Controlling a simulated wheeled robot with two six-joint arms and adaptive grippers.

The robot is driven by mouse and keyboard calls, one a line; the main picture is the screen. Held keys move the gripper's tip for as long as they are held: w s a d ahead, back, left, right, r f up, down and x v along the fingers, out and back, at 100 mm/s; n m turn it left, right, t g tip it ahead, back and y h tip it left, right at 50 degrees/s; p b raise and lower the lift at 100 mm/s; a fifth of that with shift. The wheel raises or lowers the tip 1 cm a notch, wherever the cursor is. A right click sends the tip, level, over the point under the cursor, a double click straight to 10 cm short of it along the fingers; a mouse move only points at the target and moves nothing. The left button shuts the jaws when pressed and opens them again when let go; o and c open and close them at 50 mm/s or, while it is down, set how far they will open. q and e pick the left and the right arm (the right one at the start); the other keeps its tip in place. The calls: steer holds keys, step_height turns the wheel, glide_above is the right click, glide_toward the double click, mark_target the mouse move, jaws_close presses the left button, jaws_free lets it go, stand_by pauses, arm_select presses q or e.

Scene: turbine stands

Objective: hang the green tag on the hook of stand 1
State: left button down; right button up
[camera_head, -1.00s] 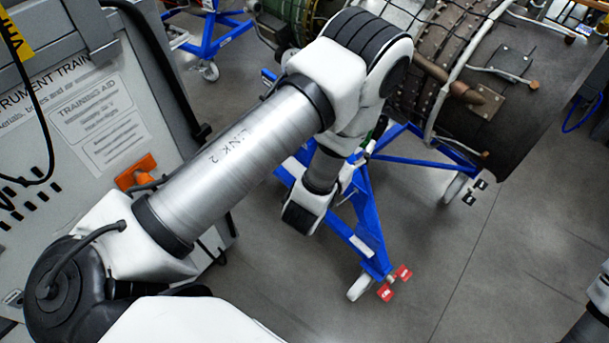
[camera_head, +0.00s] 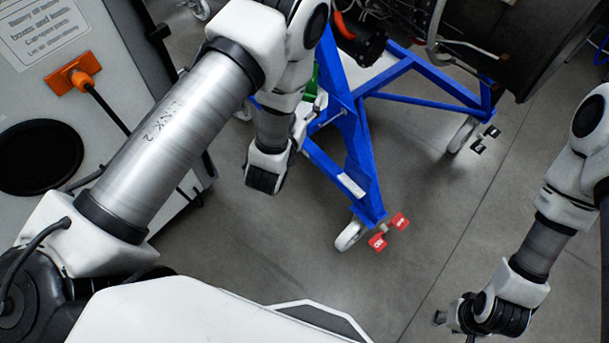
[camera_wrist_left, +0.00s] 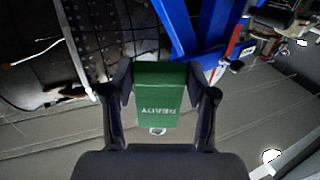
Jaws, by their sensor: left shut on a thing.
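The green tag (camera_wrist_left: 158,95), with white lettering reading "READY", sits between the two fingers of my left gripper (camera_wrist_left: 160,88) in the left wrist view. The gripper is shut on it. In the head view a bit of green (camera_head: 309,84) shows beside my left wrist, mostly hidden by the arm. A blue stand (camera_head: 357,140) is just to the right of my left gripper (camera_head: 308,112). It also shows in the left wrist view (camera_wrist_left: 205,28). I cannot make out its hook or number. My right gripper (camera_head: 443,318) is low at the right, its fingers unclear.
A grey panel (camera_head: 95,110) with an orange plug and cable is at the left. The middle floor is clear.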

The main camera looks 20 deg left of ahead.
arm_select(q)
step_height(320, 180, down, 27)
steer(key=w+m+g+h+b, duration=0.2)
steer(key=m+h+b, duration=0.5)
steer(key=b, duration=1.8)
steer(key=w+d+h, duration=0.1)
steer(key=w+d+r+n+h+b, duration=0.1)
steer(key=w, duration=0.1)
steer(key=shift+w+d, duration=0.25)
steer(key=shift+d, duration=0.15)
arm_select(e)
step_height(320, 180, down, 30)
arm_select(q)
steer(key=shift+w+d+p, duration=0.25)
steer(key=shift+w+p, duration=0.05)
steer(key=shift+w, duration=0.15)
arm_select(e)
steer(key=shift+r, duration=0.3)
arm_select(q)
steer(key=shift+c, duration=0.5)
jaws_free()
